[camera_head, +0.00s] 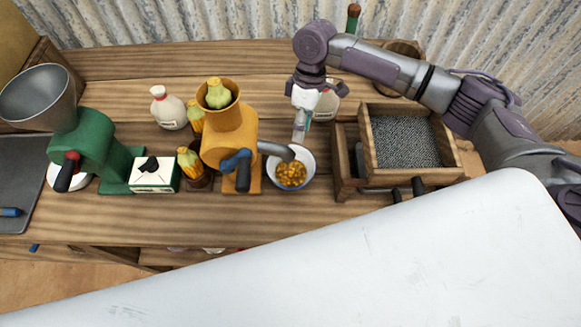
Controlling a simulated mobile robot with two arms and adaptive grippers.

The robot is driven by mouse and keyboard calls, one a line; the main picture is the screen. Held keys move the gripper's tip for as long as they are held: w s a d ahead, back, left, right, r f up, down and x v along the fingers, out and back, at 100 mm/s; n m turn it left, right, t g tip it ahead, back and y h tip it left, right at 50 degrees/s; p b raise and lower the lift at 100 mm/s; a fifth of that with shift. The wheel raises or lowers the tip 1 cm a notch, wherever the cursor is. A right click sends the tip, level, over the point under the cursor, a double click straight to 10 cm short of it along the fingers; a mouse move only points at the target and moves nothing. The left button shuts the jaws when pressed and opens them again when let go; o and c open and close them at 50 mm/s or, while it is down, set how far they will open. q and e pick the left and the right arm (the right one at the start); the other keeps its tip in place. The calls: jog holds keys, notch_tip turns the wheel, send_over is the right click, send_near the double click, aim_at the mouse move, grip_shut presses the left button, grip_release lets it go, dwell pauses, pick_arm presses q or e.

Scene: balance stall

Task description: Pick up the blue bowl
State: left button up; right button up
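The bowl (309,168), pale inside with a blue-looking rim, stands on the wooden table under the spout of the orange grinder (226,144). It holds several yellow-orange pieces (290,174). My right gripper (299,136) reaches down at the bowl's far rim, with its fingers seen nearly edge-on. I cannot tell whether the fingers touch the rim or how far apart they are. My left gripper is not in view.
A wooden box with a dark mesh (404,140) stands close right of the bowl. A green grinder (88,148), a white-and-green box (154,175) and bottles (168,108) stand left. Bare tabletop (270,215) lies in front of the bowl.

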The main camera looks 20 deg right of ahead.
aim_at(291, 170)
jog(key=x, duration=0.3)
jog(key=shift+s+f, duration=0.1)
jog(key=shift+f, duration=0.1)
jog(key=shift+a+f+p, duration=0.15)
jog(key=shift+f+p, duration=0.3)
jog(key=shift+f, duration=0.15)
jog(key=p+x, duration=0.1)
jog(key=x, duration=0.2)
jog(key=shift+s+f, duration=0.15)
jog(key=shift+f, duration=0.1)
jog(key=shift+a+f, duration=0.1)
jog(key=shift+f, duration=0.3)
grip_shut()
